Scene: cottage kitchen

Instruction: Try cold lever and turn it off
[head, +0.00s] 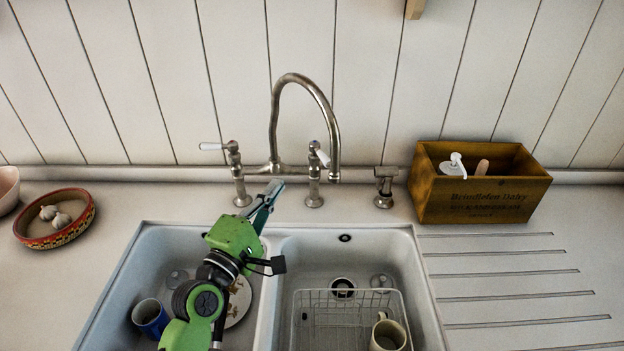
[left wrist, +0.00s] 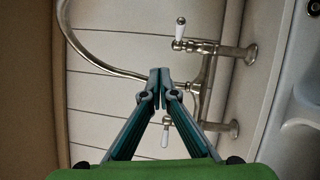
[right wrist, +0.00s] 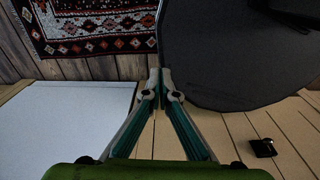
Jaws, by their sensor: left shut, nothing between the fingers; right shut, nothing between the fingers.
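A metal bridge tap (head: 305,85) with a tall curved spout stands behind the sink. Its left lever (head: 211,146) has a white handle pointing left. Its right lever (head: 320,152) has a white tip. I cannot read any hot or cold mark. No water shows under the spout. My left gripper (head: 275,186) is shut and empty, in front of the tap between the two lever posts. In the left wrist view, turned sideways, the right lever (left wrist: 181,30) is above the fingertips and the left lever (left wrist: 165,137) below. My right gripper (right wrist: 159,72) is shut and empty, away from the sink.
The double sink (head: 270,260) holds a blue mug (head: 150,318), a plate, a wire rack (head: 330,318) and a cream mug (head: 388,335). A side sprayer (head: 384,187) and wooden box (head: 480,195) stand right of the tap. A garlic bowl (head: 57,222) is left.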

